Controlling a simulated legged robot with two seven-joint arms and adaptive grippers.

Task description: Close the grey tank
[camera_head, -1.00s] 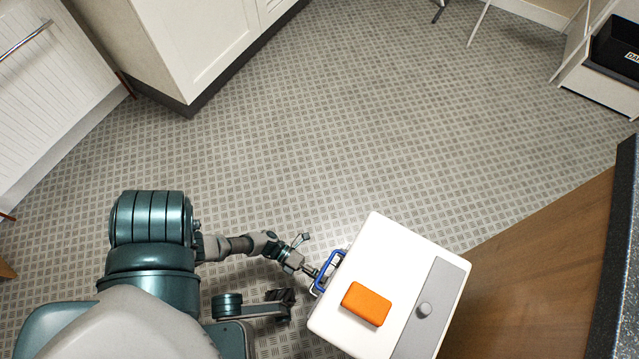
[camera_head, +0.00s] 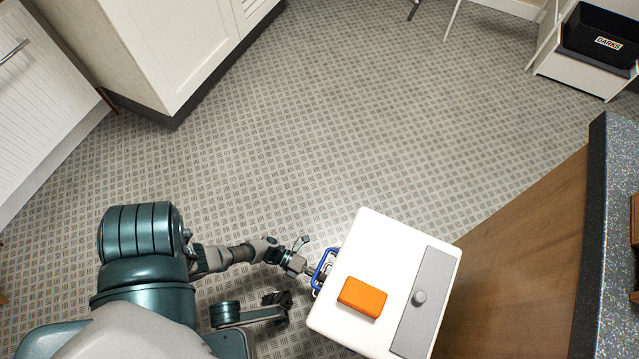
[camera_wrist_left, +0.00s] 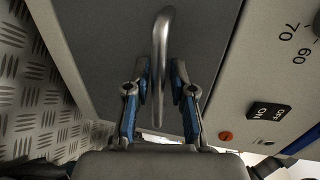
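The tank is a box with a white top (camera_head: 376,248), a grey strip with a round knob and a blue side handle (camera_head: 321,270). In the left wrist view its grey front shows a dark grey panel (camera_wrist_left: 110,45) with a curved metal handle (camera_wrist_left: 160,55). My left gripper (camera_head: 312,272) is beside the box at the blue handle's side. In the wrist view its two blue-padded fingers (camera_wrist_left: 159,112) stand apart, one on each side of the metal handle. Gaps show between fingers and handle. Whether the panel is fully shut cannot be told.
An orange block (camera_head: 361,297) lies on the white top. An ON/OFF switch (camera_wrist_left: 270,112), a red light (camera_wrist_left: 226,136) and dial numbers are right of the panel. A brown surface and speckled counter edge (camera_head: 601,220) are at the right. Patterned floor (camera_head: 330,120) is clear behind.

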